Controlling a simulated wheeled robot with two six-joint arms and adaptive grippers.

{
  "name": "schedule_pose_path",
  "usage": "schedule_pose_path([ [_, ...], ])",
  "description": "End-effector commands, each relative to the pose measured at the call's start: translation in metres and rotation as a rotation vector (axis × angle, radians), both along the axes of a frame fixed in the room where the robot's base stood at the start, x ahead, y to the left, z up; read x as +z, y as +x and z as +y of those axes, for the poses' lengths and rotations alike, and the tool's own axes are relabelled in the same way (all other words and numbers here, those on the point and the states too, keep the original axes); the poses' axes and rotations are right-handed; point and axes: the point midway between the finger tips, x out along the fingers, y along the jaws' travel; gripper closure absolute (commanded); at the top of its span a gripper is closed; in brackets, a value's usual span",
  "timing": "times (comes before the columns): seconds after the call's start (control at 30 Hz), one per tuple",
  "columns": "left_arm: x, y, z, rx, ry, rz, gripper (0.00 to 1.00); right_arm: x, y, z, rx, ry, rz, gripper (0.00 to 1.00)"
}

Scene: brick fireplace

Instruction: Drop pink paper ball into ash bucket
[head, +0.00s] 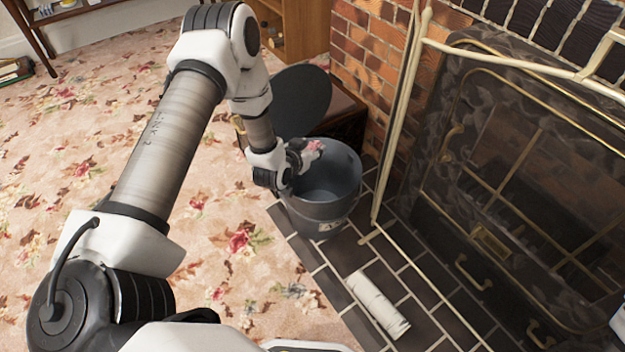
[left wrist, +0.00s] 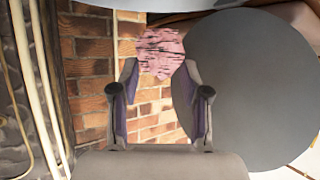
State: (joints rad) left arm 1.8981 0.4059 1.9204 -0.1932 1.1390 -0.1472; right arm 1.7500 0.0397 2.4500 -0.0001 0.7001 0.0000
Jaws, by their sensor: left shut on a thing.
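The pink paper ball (left wrist: 161,52) is crumpled and marked with dark print. My left gripper (head: 306,152) is shut on it, and the ball (head: 314,147) shows as a small pink patch at the fingertips in the head view. In the left wrist view the ball sits between the tips of my left gripper (left wrist: 158,68). The ash bucket (head: 325,212) is grey metal and stands upright, open at the top. The left gripper and ball appear over its opening, near the left and back rim. My right gripper is not in view.
A dark round lid (head: 301,98) leans behind the bucket; it also shows in the left wrist view (left wrist: 232,90). A brass-framed fire screen (head: 500,180) stands to the right. A pale log (head: 378,305) lies on the dark tiled hearth (head: 345,250). Floral carpet is open at left.

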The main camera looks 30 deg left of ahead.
Motion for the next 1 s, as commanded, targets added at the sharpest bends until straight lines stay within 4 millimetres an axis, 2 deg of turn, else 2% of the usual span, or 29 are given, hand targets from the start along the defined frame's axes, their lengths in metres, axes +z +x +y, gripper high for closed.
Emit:
schedule_pose_path([
  [0.17,-0.015,-0.001,0.003,0.005,0.002,0.000,0.67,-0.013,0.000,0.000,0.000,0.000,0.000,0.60],
  [0.4,-0.051,-0.001,0.003,0.004,0.002,0.000,0.67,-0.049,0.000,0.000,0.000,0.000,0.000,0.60],
  [0.5,-0.061,-0.001,0.003,0.004,0.002,0.000,0.67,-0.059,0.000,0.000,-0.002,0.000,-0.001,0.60],
  [0.8,-0.061,-0.001,0.003,0.004,0.002,0.000,0.68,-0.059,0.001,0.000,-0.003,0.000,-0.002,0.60],
  [0.83,-0.061,-0.001,0.003,0.004,0.002,0.000,0.50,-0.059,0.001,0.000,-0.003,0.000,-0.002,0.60],
  [0.9,-0.061,-0.001,0.003,0.004,0.002,0.000,0.26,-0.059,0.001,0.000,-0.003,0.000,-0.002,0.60],
  [1.0,-0.061,-0.001,0.003,0.004,0.002,0.000,0.25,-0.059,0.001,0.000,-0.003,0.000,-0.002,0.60],
])
